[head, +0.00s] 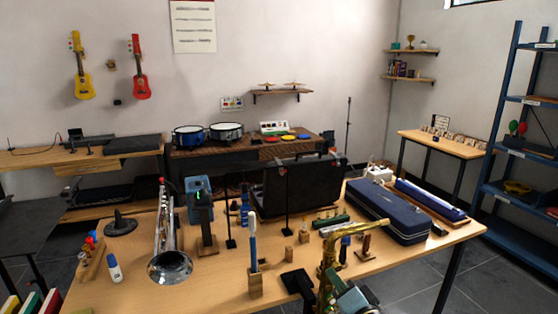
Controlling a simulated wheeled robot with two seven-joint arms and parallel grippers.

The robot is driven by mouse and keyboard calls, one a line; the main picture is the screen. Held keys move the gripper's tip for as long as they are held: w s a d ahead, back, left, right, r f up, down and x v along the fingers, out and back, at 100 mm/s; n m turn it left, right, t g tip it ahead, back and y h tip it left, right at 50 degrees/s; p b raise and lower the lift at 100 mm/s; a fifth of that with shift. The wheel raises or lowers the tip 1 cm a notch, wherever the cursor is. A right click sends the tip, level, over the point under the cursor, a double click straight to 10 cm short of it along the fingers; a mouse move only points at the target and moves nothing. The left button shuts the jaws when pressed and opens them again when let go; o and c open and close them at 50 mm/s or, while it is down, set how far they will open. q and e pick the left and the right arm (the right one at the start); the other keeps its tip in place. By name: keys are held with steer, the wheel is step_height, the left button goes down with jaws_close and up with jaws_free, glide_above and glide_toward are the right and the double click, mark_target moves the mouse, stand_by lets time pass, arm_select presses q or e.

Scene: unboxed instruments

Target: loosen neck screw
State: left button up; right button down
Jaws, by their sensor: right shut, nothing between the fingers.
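A brass saxophone (328,262) stands upright at the front of the wooden table, right of centre. Its curved neck (352,231) bends over to the right at the top. The neck screw is too small to make out. My right gripper (345,297) is at the bottom edge, low beside the saxophone's body and below the neck. It is shut with nothing held; whether it touches the saxophone I cannot tell. My left gripper is not in view.
A silver trumpet (170,264) stands on the left of the table (210,290). A navy case (388,210) lies at the right and an open black case (300,187) at the back. Small bottles, blocks and upright stands crowd the middle, close to the saxophone.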

steer(key=p+v, duration=0.4)
steer(key=v, duration=0.2)
steer(key=shift+s+a+f, duration=0.1)
steer(key=shift+a+f, duration=0.05)
steer(key=w+a+r+m+b, duration=0.1)
steer(key=w+a+m+b, duration=0.1)
steer(key=w+m+b, duration=0.3)
steer(key=shift+w+r+m+b, duration=0.25)
steer(key=shift+w+m+b, duration=0.1)
steer(key=shift+m, duration=0.15)
stand_by(0.8)
